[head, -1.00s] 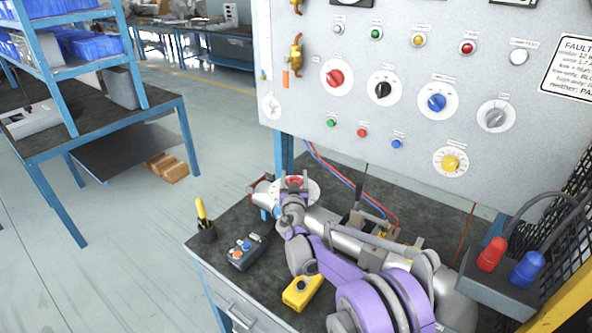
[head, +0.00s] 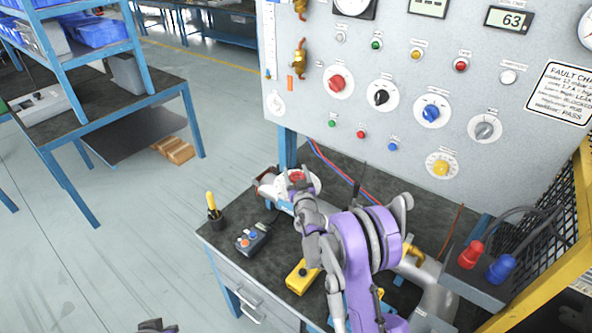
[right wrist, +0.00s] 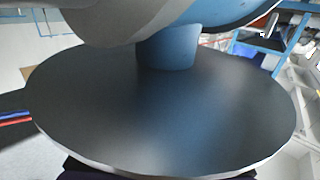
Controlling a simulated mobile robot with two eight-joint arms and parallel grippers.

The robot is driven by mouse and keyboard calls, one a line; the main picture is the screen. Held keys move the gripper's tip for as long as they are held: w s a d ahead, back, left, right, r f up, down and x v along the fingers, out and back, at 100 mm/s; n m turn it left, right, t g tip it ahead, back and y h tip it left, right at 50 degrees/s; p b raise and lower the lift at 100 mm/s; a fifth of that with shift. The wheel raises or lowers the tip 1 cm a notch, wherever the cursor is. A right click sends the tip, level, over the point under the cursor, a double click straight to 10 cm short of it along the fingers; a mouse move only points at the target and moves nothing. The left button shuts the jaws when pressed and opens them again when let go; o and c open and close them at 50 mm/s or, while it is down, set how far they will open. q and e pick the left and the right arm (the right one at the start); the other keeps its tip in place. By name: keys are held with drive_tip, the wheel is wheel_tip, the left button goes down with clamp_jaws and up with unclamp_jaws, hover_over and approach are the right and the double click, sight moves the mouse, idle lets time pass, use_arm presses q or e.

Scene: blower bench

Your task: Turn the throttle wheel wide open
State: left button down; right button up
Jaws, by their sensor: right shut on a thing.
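The throttle wheel (head: 295,175) shows as a small red part in front of a pale round disc at the bench's back left corner. My right gripper (head: 299,184) reaches it from the front and is shut on it; the fingers and my arm hide much of the wheel. In the right wrist view a large dark disc (right wrist: 150,110) with a pale rim fills the middle, with a blue post (right wrist: 167,48) above it. The grip itself does not show clearly there. A dark and purple piece of my left gripper (head: 157,326) shows at the bottom edge, its jaws unclear.
A control panel (head: 350,110) with knobs stands behind the bench. A grey button box (head: 252,240), a yellow box (head: 302,277) and a black cup (head: 217,222) sit on the bench. Red and blue plugs (head: 470,254) are at the right, by a yellow mesh guard (head: 535,210).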

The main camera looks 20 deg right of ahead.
drive_tip(key=shift+r, duration=0.1)
drive_tip(key=o, duration=1.4)
drive_tip(key=shift+s, duration=0.1)
drive_tip(key=s, duration=1)
drive_tip(key=shift+s+a, duration=0.25)
drive_tip(key=shift+a, duration=0.15)
